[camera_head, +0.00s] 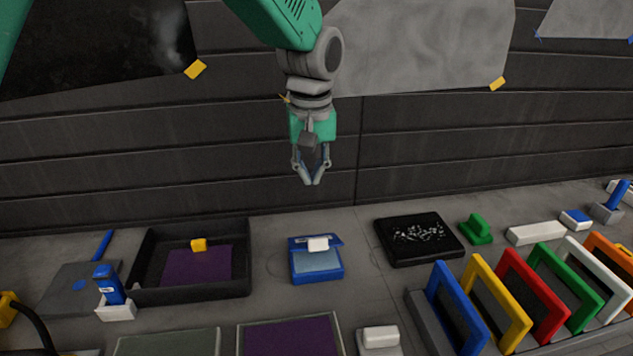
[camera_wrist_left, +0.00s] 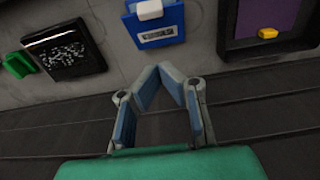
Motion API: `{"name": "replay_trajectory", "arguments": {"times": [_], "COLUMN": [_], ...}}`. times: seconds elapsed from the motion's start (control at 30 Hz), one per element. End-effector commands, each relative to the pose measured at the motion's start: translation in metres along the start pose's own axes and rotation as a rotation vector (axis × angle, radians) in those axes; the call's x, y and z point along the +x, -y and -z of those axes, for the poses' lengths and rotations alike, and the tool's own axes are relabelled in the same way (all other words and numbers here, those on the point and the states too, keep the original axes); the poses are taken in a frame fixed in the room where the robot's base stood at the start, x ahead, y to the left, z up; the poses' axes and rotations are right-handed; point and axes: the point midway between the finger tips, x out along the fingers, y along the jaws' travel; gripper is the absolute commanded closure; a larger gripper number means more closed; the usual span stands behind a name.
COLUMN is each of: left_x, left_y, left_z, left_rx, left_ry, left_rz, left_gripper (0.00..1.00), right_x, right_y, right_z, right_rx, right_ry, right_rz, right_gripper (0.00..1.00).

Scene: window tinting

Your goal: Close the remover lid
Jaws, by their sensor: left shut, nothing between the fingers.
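The remover appears to be the blue box (camera_head: 316,276) on the table, with a pale blue inside. Its blue lid (camera_head: 332,241) stands raised along the back edge, with a white block (camera_head: 318,244) at its middle. In the left wrist view the blue box (camera_wrist_left: 157,22) shows a labelled face and the white block (camera_wrist_left: 149,10). My left gripper (camera_head: 314,182) hangs behind and above the box, pointing down, its fingertips together. It is shut, empty and apart from the lid. The left wrist view shows its fingertips meeting (camera_wrist_left: 171,70). My right gripper is out of view.
A dark tray (camera_head: 243,284) with a purple sheet and yellow block is left of the box. A black tray (camera_head: 455,252) with pale bits and a green block (camera_head: 475,229) are right. Several coloured frames (camera_head: 457,310) stand front right. The panelled wall (camera_head: 420,150) rises behind.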

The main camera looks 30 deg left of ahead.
Motion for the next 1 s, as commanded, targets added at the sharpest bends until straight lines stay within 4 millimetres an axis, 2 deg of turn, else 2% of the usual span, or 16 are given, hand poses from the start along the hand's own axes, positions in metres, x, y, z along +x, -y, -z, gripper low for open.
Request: {"name": "replay_trajectory", "arguments": {"times": [0.3, 0.37, 0.5, 0.7, 1.0], "left_x": [0.069, 0.081, 0.097, 0.11, 0.11], "left_y": [-0.003, -0.002, -0.001, 0.001, -0.002], "left_z": [-0.003, -0.003, -0.015, -0.021, -0.024], "left_rx": [0.003, 0.002, 0.004, 0.002, 0.002], "left_ry": [0.0, 0.001, 0.0, -0.001, -0.003], "left_rz": [0.007, 0.006, 0.004, 0.001, 0.002], "left_gripper": [1.0, 1.0, 1.0, 1.0, 1.0], "right_x": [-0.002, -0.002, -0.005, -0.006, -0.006], "right_y": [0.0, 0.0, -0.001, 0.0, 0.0], "right_z": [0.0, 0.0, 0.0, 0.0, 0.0], "right_rx": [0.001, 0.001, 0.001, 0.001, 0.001], "right_ry": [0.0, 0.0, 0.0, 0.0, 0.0], "right_rz": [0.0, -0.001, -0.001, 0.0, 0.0], "right_gripper": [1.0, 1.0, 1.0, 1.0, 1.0]}}
